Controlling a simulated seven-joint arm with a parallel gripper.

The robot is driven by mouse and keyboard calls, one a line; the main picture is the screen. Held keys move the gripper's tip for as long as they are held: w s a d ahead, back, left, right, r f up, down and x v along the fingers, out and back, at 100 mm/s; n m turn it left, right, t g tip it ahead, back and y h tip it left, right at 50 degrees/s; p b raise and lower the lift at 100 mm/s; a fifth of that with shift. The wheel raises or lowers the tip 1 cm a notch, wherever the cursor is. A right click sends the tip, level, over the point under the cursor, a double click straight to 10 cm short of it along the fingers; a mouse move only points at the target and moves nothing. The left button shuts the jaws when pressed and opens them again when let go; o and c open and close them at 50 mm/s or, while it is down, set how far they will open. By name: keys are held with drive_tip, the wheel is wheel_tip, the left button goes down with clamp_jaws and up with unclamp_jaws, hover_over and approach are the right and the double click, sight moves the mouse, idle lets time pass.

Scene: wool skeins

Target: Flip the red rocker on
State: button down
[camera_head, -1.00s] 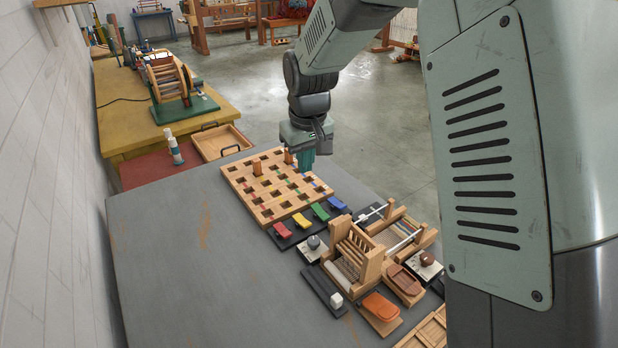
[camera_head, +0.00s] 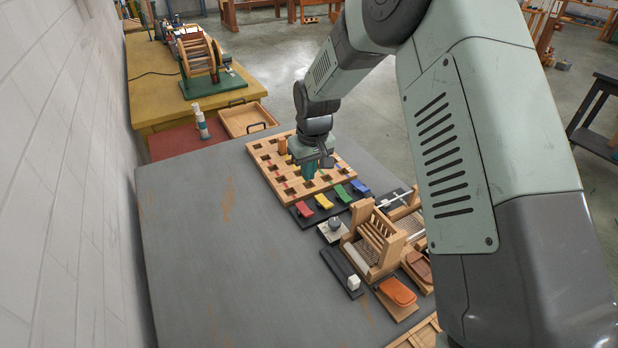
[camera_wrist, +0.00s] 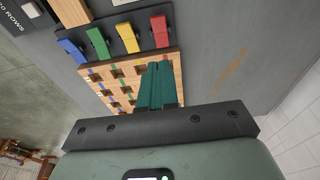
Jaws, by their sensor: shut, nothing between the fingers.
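The red rocker (camera_head: 303,210) is the leftmost of a row on a dark strip along the near edge of a wooden hole board. It also shows in the wrist view (camera_wrist: 160,31), at the right end of the row. My gripper (camera_head: 309,176) is shut and empty above the board, short of the rockers. In the wrist view its teal fingers (camera_wrist: 158,66) point toward the red rocker, with a gap between them in the picture. The yellow rocker (camera_head: 323,201), green rocker (camera_head: 343,194) and blue rocker (camera_head: 360,187) follow to the right.
The hole board (camera_head: 262,170) has coloured marks between its holes and an upright wooden peg (camera_head: 282,146). A grey knob (camera_head: 334,224), a small wooden loom (camera_head: 372,243) and an orange oval piece (camera_head: 398,291) stand nearer. The grey table (camera_head: 200,260) is clear to the left.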

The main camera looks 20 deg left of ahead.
sight(310, 213)
wheel_tip(310, 213, down, 11)
drive_tip(key=shift+r, duration=0.1)
drive_tip(key=shift+f, duration=0.4)
drive_tip(key=shift+d, duration=0.1)
drive_tip(key=shift+s+d+f, duration=0.4)
drive_tip(key=shift+s+f, duration=0.05)
drive_tip(key=shift+f, duration=0.3)
drive_tip(key=shift+w+a+r, duration=0.1)
drive_tip(key=shift+r, duration=0.05)
drive_tip(key=shift+w+a+r, duration=0.3)
drive_tip(key=shift+w+a, duration=0.25)
